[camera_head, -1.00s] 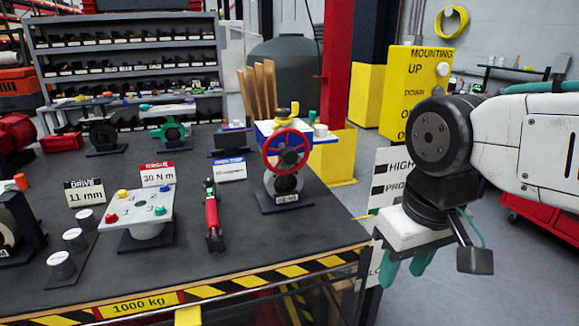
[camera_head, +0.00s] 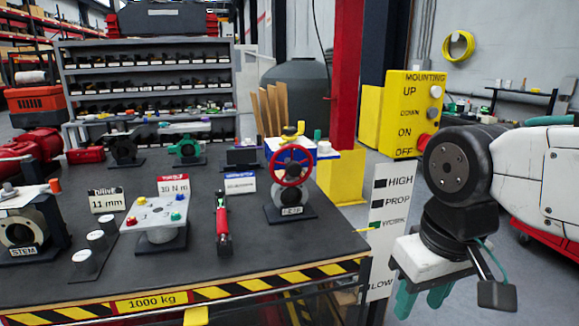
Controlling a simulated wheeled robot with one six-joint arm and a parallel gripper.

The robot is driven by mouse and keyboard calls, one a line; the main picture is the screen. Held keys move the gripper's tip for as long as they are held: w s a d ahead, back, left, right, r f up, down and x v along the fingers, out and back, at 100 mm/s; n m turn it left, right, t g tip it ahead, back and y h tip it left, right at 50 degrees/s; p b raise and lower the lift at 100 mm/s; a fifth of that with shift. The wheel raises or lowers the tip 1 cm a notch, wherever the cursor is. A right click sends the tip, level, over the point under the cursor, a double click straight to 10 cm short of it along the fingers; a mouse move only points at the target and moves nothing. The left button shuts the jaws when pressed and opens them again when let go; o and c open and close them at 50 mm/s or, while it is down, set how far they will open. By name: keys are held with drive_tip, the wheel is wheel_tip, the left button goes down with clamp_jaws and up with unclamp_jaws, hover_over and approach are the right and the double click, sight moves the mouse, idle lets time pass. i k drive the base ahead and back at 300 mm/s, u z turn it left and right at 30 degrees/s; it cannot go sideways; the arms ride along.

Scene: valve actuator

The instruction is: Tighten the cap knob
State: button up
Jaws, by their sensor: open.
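A valve unit with a red handwheel (camera_head: 291,166) stands at the right part of the dark bench. I cannot tell for certain which part is the cap knob. A plate with coloured knobs (camera_head: 157,213) stands on a round base at the front middle, with red, yellow, green and blue pieces on it. My gripper (camera_head: 422,299) hangs off the bench's right side, its teal fingers pointing down, apart and empty. It touches nothing.
The bench edge (camera_head: 154,301) has hazard stripes. A red tool (camera_head: 222,218) lies between plate and valve. A yellow control box (camera_head: 412,112) and a height-marked board (camera_head: 388,228) stand between bench and arm. Open floor lies at right.

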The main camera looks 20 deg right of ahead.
sight(288, 131)
drive_tip(key=z, duration=0.7)
drive_tip(key=i, duration=1.25)
drive_tip(key=u, duration=0.7)
